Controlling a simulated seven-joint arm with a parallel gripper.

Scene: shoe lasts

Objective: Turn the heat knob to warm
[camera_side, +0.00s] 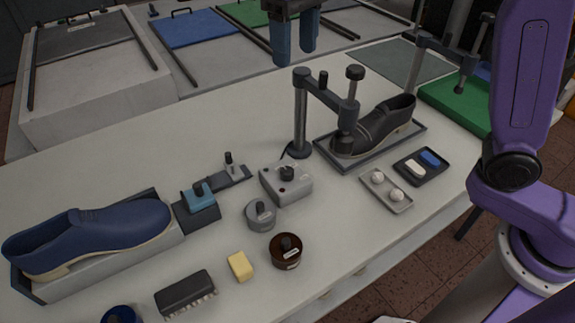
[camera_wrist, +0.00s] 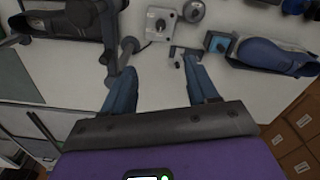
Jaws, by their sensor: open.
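A small light grey box (camera_side: 286,187) with a black heat knob (camera_side: 287,172) on top stands in the middle of the table. The box also shows at the top of the wrist view (camera_wrist: 170,33), with its knob (camera_wrist: 160,23). The knob's markings are too small to read. My gripper (camera_side: 295,54) is open and empty, high above the table and apart from the box. In the wrist view its two blue fingers are spread wide (camera_wrist: 160,66), with bare table between them.
A black post with a clamp arm (camera_side: 301,115) rises beside the box, next to a black shoe (camera_side: 378,128) on a tray. A blue shoe (camera_side: 100,230) lies at the left. A grey round tin (camera_side: 260,215), a brown jar (camera_side: 285,252) and a brush (camera_side: 185,291) stand in front.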

